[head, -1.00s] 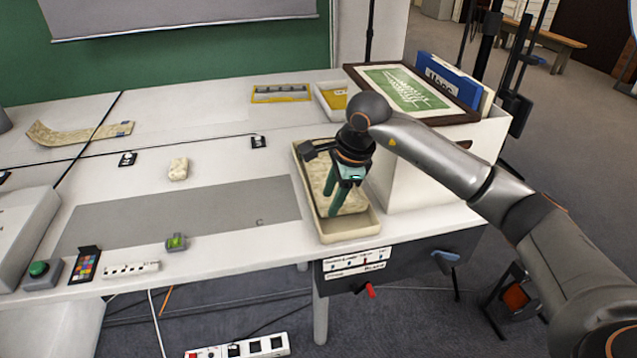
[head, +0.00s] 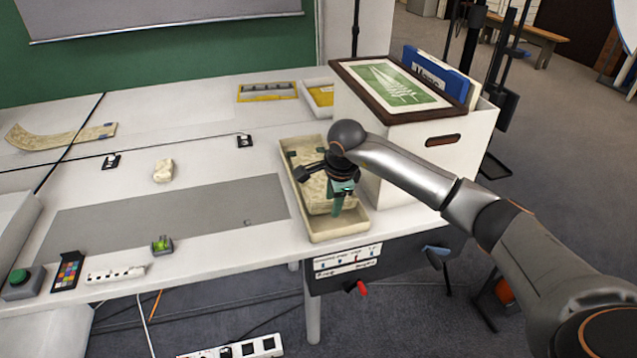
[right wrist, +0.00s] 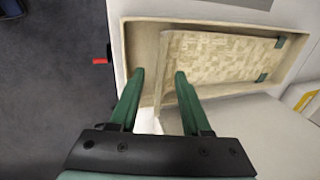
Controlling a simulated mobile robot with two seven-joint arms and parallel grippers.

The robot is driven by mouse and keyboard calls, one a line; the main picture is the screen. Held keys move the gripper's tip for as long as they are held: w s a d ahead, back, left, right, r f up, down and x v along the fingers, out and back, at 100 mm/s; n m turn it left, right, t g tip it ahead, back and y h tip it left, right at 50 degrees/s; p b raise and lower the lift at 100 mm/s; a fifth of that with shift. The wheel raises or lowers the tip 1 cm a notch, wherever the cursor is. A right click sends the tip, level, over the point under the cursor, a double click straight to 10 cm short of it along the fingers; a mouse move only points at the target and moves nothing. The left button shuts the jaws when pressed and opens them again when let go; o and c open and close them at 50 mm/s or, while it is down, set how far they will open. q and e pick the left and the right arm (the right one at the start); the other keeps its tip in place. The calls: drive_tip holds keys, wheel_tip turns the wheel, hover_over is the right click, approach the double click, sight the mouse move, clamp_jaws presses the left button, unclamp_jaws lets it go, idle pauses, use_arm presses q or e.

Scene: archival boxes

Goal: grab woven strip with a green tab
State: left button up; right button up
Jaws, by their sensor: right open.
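A pale woven strip (head: 318,190) lies in a shallow cream tray (head: 325,230) at the right end of the table. In the right wrist view the woven strip (right wrist: 225,62) shows dark green tabs at its far end, and its near end bends up like a lip. My right gripper (head: 338,208) is open over the tray's near part. In the right wrist view its green fingers (right wrist: 159,73) stand apart, with the strip's near end between and beyond them. I cannot tell whether they touch it. My left gripper is not in view.
A white box (head: 460,165) with a framed green picture stands right of the tray. Another curved strip (head: 62,137) lies at the table's far left. A small pale block (head: 163,170) and a grey mat (head: 170,217) lie left of the tray.

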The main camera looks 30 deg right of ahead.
drive_tip(key=shift+x, duration=0.9)
drive_tip(key=shift+c, duration=0.2)
clamp_jaws()
drive_tip(key=shift+r, duration=0.1)
idle(0.4)
